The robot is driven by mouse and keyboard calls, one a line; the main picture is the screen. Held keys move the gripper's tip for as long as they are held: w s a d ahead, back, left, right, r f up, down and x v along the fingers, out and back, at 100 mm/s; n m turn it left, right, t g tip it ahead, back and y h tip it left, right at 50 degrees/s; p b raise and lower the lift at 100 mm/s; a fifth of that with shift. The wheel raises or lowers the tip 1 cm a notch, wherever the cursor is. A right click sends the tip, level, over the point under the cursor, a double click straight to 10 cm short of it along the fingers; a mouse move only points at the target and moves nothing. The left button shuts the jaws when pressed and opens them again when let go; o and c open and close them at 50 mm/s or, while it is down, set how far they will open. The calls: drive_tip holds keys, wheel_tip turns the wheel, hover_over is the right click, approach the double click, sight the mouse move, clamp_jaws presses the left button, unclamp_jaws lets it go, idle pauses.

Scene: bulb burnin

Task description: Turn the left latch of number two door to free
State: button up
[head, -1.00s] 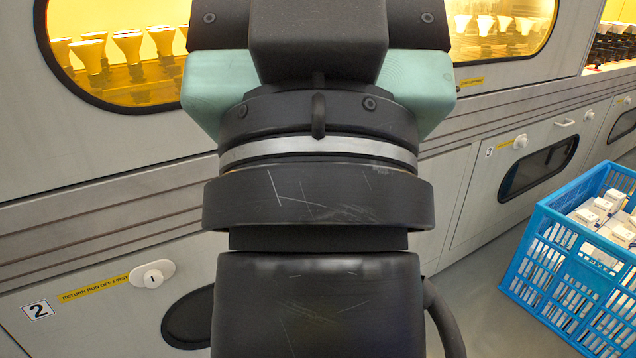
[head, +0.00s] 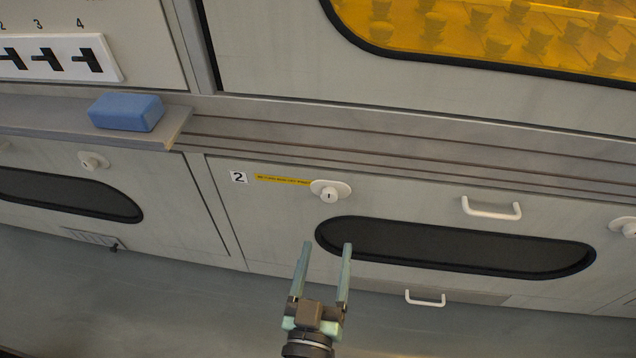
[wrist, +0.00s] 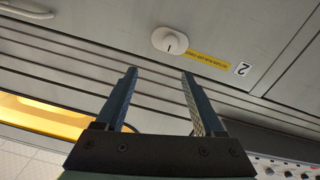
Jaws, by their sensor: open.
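The number two door (head: 400,205) is a grey panel with a "2" label (head: 238,177), a yellow strip and a dark oval window. Its left latch (head: 329,192) is a white round knob with a dark slot mark on an oval plate, right of the yellow strip. A second white latch (head: 628,228) shows at the right picture edge. My gripper (head: 325,245) is open and empty, below the left latch in the head view and apart from it. In the wrist view the left latch (wrist: 170,41) appears beyond and above the gap between my fingers (wrist: 160,72).
White handles sit at the door's top (head: 491,208) and bottom (head: 425,298). A grey shelf (head: 50,112) with a blue block (head: 126,111) juts out at the left. An amber window (head: 490,40) is above. The floor (head: 110,290) at left is clear.

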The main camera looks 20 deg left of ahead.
sight(329, 198)
drive_tip(key=b+x, duration=0.1)
drive_tip(key=x, duration=0.3)
drive_tip(key=a+f+b+x, duration=0.1)
drive_tip(key=x, duration=0.2)
drive_tip(key=f+b+x, duration=0.1)
drive_tip(key=b+x, duration=0.1)
drive_tip(key=x, duration=0.2)
drive_tip(key=shift+w+a, duration=0.2)
drive_tip(key=shift+a, duration=0.1)
clamp_jaws()
idle(1.3)
